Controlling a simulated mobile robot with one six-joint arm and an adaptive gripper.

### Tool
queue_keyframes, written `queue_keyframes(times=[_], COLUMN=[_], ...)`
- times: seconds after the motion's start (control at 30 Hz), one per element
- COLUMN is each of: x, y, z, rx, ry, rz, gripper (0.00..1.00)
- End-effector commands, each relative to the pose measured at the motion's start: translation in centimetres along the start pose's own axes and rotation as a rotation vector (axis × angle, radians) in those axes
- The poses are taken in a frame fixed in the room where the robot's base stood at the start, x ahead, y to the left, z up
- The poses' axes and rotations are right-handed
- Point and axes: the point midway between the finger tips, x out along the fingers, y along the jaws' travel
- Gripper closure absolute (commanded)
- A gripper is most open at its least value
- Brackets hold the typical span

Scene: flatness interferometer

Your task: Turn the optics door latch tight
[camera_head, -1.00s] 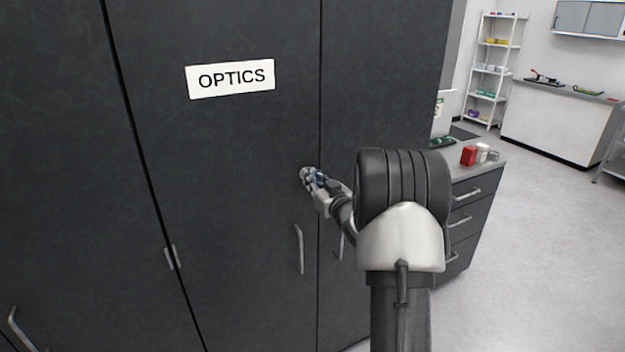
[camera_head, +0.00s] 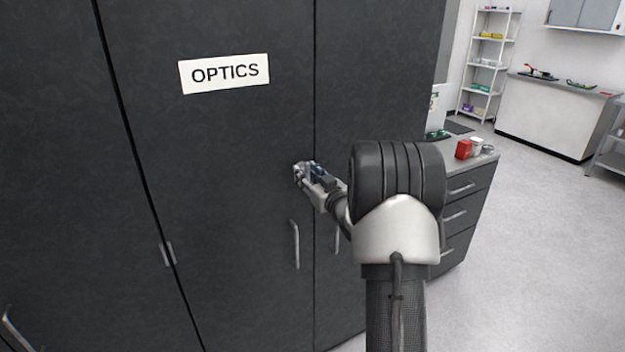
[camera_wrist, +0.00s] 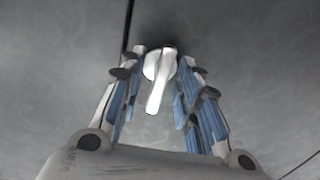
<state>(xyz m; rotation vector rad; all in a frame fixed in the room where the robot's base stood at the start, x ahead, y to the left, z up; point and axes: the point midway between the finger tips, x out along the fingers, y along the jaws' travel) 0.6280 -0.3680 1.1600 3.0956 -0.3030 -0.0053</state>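The dark optics door (camera_head: 225,150) carries a white OPTICS sign (camera_head: 224,73) in the head view. The optics door latch (camera_wrist: 159,78) is a small white turn-lever on a round base, seen in the wrist view. Its lever points down and slightly left in that picture. My gripper (camera_wrist: 160,72) is open, with one blue-padded finger on each side of the latch and gaps between fingers and lever. In the head view my gripper (camera_head: 303,174) is at the door's right edge and hides most of the latch.
A vertical handle (camera_head: 295,243) is below my gripper on the same door, with another handle (camera_head: 337,240) on the neighbouring door. A drawer counter (camera_head: 470,190) with a red item (camera_head: 463,149) stands at right. The floor (camera_head: 530,240) at right is clear.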

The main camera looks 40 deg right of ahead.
Motion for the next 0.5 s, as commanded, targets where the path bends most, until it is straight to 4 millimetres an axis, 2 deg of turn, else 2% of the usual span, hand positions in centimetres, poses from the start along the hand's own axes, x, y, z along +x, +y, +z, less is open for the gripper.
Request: queue_keyframes(times=[0.17,0.5], x=[-2.5,-9.5], y=[0.1,0.1], z=[-0.1,0.0], rx=[0.001,0.001], ry=[-0.001,-0.001], rz=[0.003,0.003], gripper=[0.69,0.69])
